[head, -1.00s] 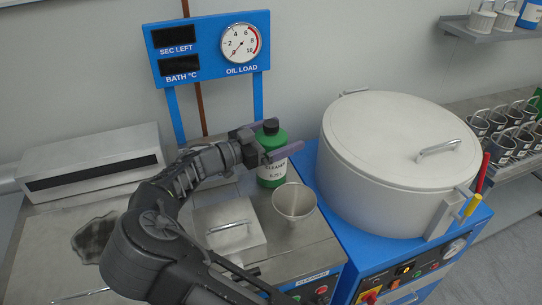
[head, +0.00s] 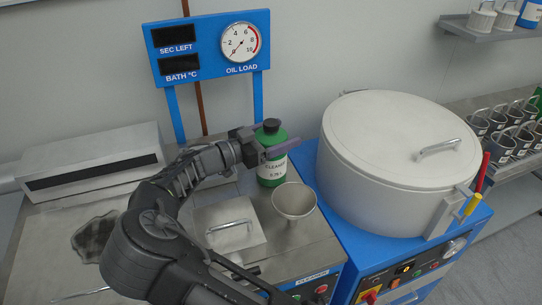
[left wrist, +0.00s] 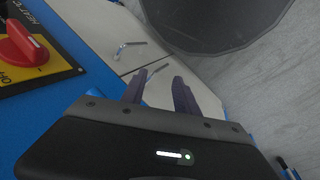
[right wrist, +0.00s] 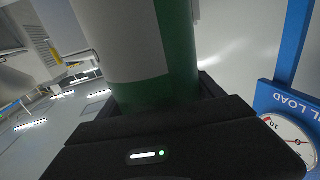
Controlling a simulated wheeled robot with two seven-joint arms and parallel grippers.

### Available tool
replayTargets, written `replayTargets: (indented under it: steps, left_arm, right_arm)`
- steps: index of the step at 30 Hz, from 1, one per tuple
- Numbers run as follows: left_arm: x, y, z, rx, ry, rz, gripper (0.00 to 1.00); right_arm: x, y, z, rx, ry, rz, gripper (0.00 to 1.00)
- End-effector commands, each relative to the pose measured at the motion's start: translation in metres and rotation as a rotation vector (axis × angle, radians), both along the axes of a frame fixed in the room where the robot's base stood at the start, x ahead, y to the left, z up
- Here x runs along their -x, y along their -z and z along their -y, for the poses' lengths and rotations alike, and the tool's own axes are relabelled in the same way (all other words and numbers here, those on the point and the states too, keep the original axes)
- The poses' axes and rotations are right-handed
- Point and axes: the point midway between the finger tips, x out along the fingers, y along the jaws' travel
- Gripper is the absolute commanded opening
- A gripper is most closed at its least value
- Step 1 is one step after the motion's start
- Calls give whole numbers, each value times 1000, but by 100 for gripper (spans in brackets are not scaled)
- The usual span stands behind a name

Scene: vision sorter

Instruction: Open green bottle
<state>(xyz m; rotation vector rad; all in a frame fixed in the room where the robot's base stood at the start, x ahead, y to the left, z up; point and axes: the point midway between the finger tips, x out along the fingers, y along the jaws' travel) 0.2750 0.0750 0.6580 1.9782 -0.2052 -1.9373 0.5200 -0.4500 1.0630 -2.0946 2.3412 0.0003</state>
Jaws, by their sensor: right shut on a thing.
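The green bottle (head: 272,181) stands upright on the steel top behind the funnel, with a black cap (head: 271,125) on it and a white cleaner label. My right gripper (head: 268,148) is shut on its upper part, below the cap. In the right wrist view the bottle's green and white side (right wrist: 170,60) fills the space between the fingers; the cap is out of that view. My left gripper (left wrist: 160,78) shows only in its own wrist view, with its fingers apart and nothing between them.
A metal funnel (head: 294,201) stands just in front of the bottle. A lidded steel box top (head: 229,226) is left of it. A big round white vessel (head: 385,150) stands close on the right. A gauge panel (head: 210,48) rises behind. Cups (head: 505,139) fill a shelf at right.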

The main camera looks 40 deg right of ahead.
Motion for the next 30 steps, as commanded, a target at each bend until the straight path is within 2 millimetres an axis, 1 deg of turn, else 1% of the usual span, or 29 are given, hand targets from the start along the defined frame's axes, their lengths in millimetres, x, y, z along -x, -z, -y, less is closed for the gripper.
replayTargets:
  steps: [1,2,14,23,26,30]
  left_arm:
    - [0,0,0,0,0,0,36]
    - [0,0,0,0,0,0,36]
    - [0,0,0,0,0,0,36]
    - [0,1,0,0,0,0,36]
    - [0,3,0,1,1,1,36]
    - [-1,8,0,2,0,3,36]
  right_arm:
    - [0,0,0,0,-1,0,39]
    - [0,0,0,0,-1,0,36]
    - [0,0,0,0,-1,0,4]
    - [0,-4,0,3,-1,2,4]
    - [-1,-11,0,3,-1,4,4]
    - [0,-29,0,3,-1,5,4]
